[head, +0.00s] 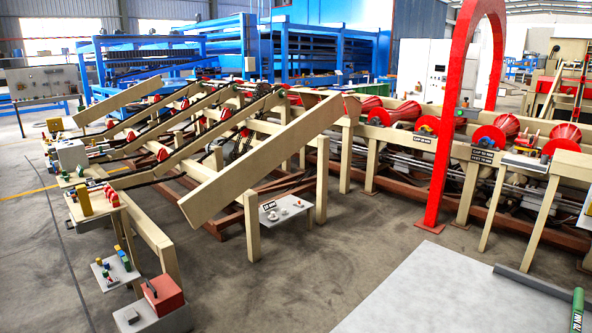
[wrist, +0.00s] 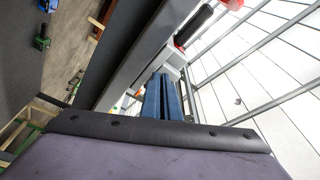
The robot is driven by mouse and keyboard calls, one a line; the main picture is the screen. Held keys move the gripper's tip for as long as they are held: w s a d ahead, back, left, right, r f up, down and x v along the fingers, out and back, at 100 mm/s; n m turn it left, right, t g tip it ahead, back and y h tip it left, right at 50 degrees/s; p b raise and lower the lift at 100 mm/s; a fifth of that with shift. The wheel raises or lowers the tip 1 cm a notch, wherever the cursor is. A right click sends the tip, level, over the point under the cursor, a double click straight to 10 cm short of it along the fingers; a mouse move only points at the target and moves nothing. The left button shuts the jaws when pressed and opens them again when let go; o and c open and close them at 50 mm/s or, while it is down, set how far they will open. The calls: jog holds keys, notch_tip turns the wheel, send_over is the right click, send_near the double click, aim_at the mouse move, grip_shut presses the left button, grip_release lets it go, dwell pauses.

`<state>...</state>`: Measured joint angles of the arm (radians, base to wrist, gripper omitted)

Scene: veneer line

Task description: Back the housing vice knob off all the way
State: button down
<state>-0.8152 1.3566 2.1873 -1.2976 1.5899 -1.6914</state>
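My gripper (wrist: 164,77) shows in the wrist view as two blue fingers side by side with only a thin dark line between them. It looks shut, and nothing shows held in it. I cannot pick out the housing vice or its knob for certain in either view. A black cylinder with red at its ends (wrist: 198,26) lies beyond the fingertips, up and to the right, apart from them. In the head view my gripper does not show. Small red and yellow parts (head: 84,201) stand on a narrow bench at the left, too small to tell apart.
A red box (head: 163,297) stands on a grey block at the lower left. A small shelf (head: 122,279) holds several coloured parts. Beige conveyor frames (head: 262,157) cross the middle, and a red arch (head: 446,130) stands right of them. The grey floor at front centre is open.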

jog(key=shift+f, duration=0.2)
jog(key=shift+a, duration=0.2)
jog(key=shift+s+d+r+v, duration=0.1)
jog(key=shift+s+v, duration=0.05)
jog(key=shift+v, duration=0.8)
jog(key=shift+s+d+r+v, duration=0.1)
jog(key=shift+s+v, duration=0.05)
jog(key=shift+v, duration=0.75)
jog(key=shift+s+d+r+v, duration=0.1)
jog(key=shift+s+r+v, duration=0.1)
jog(key=shift+v, duration=0.75)
jog(key=w+d+r+p, duration=0.1)
jog(key=w+d+r, duration=0.1)
jog(key=w, duration=0.3)
jog(key=shift+d+p, duration=0.35)
jog(key=shift+d, duration=0.45)
jog(key=shift+s+d+r, duration=0.15)
jog(key=shift+s+d, duration=0.1)
jog(key=shift+s, duration=0.05)
jog(key=shift+s+d+f, duration=0.2)
jog(key=shift+f, duration=0.25)
jog(key=shift+s+d+f, duration=0.2)
jog(key=shift+f, duration=0.25)
